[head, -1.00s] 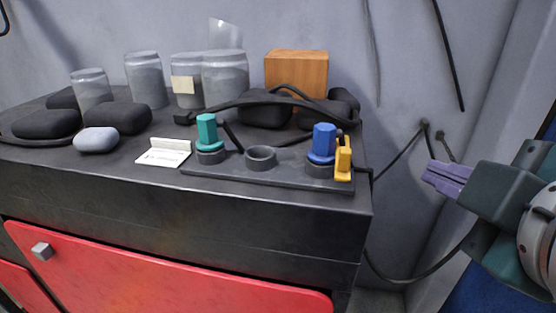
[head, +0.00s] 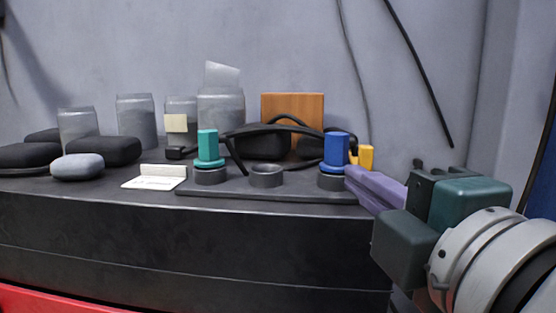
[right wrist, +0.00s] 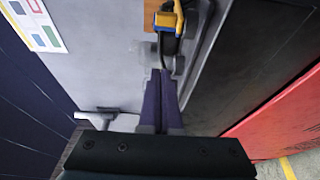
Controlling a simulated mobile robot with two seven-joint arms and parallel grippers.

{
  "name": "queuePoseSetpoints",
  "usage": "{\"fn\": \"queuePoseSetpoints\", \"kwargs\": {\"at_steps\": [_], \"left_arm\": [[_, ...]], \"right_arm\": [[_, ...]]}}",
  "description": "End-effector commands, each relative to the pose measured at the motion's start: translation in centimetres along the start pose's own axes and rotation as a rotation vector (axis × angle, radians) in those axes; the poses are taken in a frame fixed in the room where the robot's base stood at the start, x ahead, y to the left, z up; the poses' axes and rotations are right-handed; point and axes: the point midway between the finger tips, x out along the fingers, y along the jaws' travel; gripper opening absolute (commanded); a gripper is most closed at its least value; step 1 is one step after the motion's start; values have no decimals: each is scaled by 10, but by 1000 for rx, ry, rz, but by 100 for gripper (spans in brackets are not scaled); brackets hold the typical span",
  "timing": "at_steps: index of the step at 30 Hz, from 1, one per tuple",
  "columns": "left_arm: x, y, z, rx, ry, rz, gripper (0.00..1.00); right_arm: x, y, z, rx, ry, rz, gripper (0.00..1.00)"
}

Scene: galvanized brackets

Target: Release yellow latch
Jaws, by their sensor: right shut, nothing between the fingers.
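The yellow latch (head: 366,156) stands at the right end of a dark plate (head: 255,189), beside the blue peg (head: 335,149). In the head view its lower part is hidden behind my right gripper's purple fingers. My right gripper (head: 351,176) is shut and empty, its tips near the latch and the blue peg's ring; I cannot tell whether they touch. In the right wrist view the yellow latch (right wrist: 165,19) is ahead of the closed fingers (right wrist: 160,73), with a visible gap. My left gripper is not in view.
A teal peg (head: 208,149) sits in the plate's left ring, and the middle ring (head: 266,176) is empty. A white label holder (head: 157,177), grey and black pouches, clear jars, a black cable and a wooden block (head: 293,108) share the bench top. Cables hang on the wall.

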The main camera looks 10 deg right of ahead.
Motion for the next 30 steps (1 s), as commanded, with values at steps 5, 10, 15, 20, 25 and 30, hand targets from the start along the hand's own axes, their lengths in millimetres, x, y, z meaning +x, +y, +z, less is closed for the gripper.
{"fn": "queuePoseSetpoints", "kwargs": {"at_steps": [5, 10, 15, 20, 25, 30], "left_arm": [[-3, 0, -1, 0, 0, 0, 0], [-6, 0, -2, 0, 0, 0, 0], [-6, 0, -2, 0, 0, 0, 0], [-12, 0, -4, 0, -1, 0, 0], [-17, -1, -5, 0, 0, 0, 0], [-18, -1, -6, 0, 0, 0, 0]], "right_arm": [[15, 1, 0, 0, 0, 2, 0], [49, 2, 0, 1, -2, 3, 0], [85, 1, 0, 1, -2, 1, 0], [96, 1, 13, -2, -3, -3, 0], [89, 0, 31, 0, -1, -2, 0], [86, 0, 38, 2, 0, -1, 0]]}}
